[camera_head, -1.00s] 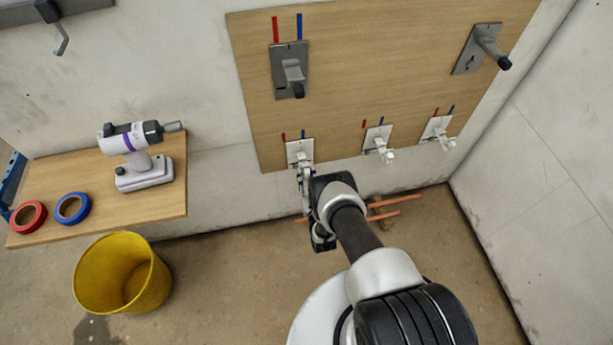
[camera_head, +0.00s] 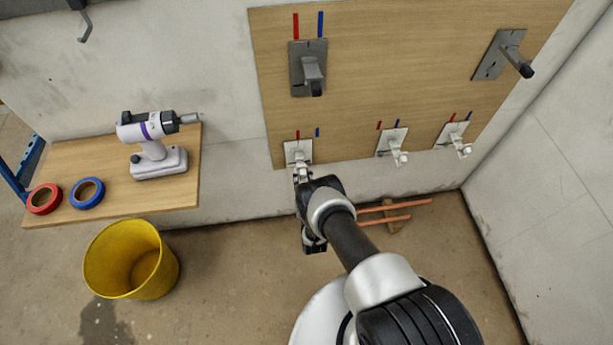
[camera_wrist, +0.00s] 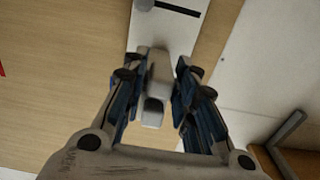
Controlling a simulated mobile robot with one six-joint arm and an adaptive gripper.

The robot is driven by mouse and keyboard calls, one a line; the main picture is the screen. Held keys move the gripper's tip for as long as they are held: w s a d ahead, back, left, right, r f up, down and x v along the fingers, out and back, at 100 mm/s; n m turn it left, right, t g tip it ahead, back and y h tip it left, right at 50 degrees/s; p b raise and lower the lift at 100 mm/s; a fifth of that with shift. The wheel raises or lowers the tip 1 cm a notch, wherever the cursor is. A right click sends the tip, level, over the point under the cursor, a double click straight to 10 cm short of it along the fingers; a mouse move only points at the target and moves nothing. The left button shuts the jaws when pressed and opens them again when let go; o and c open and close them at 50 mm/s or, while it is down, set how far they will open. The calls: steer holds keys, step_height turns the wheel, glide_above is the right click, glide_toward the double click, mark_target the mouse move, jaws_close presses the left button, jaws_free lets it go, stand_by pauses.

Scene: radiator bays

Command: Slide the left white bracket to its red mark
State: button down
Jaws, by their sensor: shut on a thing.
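The left white bracket (camera_head: 297,148) is flat on the wooden board (camera_head: 400,60) near its lower left edge. Its red mark (camera_head: 297,134) stands just above the plate, about in line with the plate's middle. A blue mark (camera_head: 317,132) is to the right, past the plate's right edge. My gripper (camera_head: 301,173) reaches up to the bracket from below. In the wrist view, its fingers (camera_wrist: 158,66) are shut around the bracket's protruding arm (camera_wrist: 154,105). A black line (camera_wrist: 180,8) shows on the plate. The exact finger contact is partly hidden.
Two more white brackets (camera_head: 391,142) (camera_head: 453,136) sit to the right along the board's lower edge. Grey brackets (camera_head: 308,67) (camera_head: 499,54) are higher up. A shelf with a drill (camera_head: 157,145) and tape rolls is left. A yellow bucket (camera_head: 130,260) stands below it.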

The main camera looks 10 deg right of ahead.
steer(key=c, duration=1.4)
jaws_free()
steer(key=shift+c, duration=0.2)
steer(key=s, duration=1.2)
